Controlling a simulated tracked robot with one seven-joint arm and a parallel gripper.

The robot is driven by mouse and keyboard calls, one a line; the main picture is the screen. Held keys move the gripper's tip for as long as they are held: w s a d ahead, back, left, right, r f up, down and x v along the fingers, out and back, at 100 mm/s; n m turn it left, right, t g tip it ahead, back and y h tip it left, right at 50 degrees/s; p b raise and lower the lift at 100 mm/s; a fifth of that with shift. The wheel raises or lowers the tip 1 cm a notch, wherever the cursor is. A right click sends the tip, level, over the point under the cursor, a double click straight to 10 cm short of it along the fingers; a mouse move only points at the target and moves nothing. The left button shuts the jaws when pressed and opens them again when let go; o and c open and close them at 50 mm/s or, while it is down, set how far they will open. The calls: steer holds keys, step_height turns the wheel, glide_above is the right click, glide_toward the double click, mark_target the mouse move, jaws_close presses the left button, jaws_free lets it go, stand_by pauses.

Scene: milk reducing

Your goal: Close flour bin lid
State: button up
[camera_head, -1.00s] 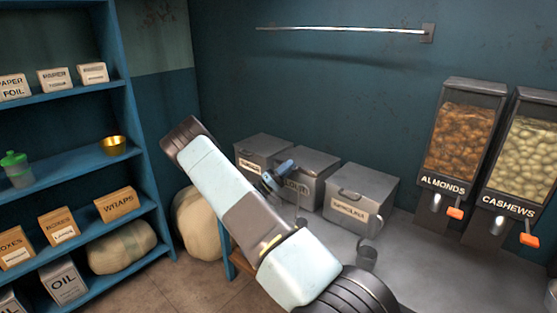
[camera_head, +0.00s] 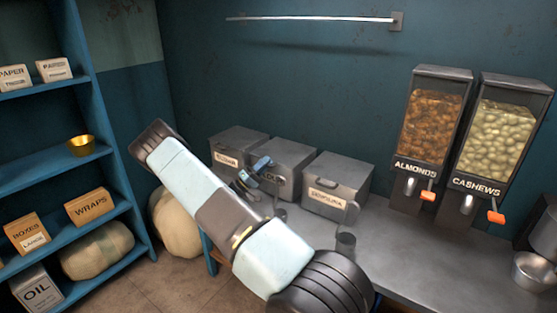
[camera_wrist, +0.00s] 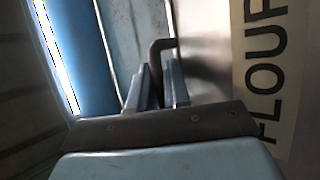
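The flour bin (camera_head: 289,155) is the middle of three grey metal bins on the counter, and its lid looks down in the head view. Its front label, partly covered by my gripper there, reads FLOUR (camera_wrist: 264,70) in the wrist view. My gripper (camera_head: 254,172) is at the upper front of this bin. In the wrist view my gripper's fingers (camera_wrist: 157,88) are close together around the dark bent handle (camera_wrist: 158,52) of the bin. The fingers hide the handle's lower end.
The sugar bin (camera_head: 238,143) stands left of the flour bin, and the semolina bin (camera_head: 338,182) right. Almond (camera_head: 432,125) and cashew (camera_head: 502,135) dispensers are at right. A blue shelf (camera_head: 110,150) is at left.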

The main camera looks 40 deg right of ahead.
steer(key=shift+w+d+f+t, duration=0.15)
steer(key=shift+f+t, duration=0.05)
steer(key=shift+t, duration=0.1)
steer(key=v, duration=1.2)
steer(key=shift+r, duration=0.2)
